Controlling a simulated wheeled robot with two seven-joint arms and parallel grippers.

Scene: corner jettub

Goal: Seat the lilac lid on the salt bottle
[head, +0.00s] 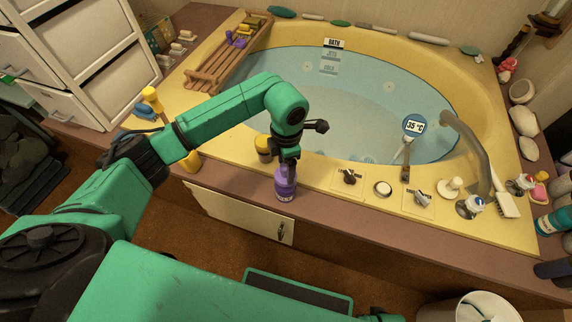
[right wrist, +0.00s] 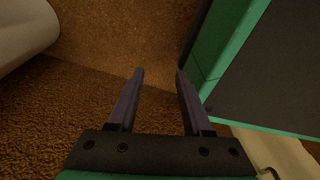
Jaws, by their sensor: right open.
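A purple bottle (head: 285,188) with a pale label low on its front stands upright on the brown ledge at the tub's near edge. My left gripper (head: 287,168) points down right over its top. The fingers and the bottle's top overlap there, so I cannot make out the lilac lid separately or tell whether the fingers grip anything. My right gripper (right wrist: 160,74) is open and empty in the right wrist view, over the brown floor.
A dark jar with a yellow lid (head: 264,147) stands just behind the bottle. Tap knobs (head: 349,177) are to its right. A yellow item (head: 192,161) stands left. A wooden rack (head: 222,62) spans the tub's back left. A white bin (head: 484,308) is at lower right.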

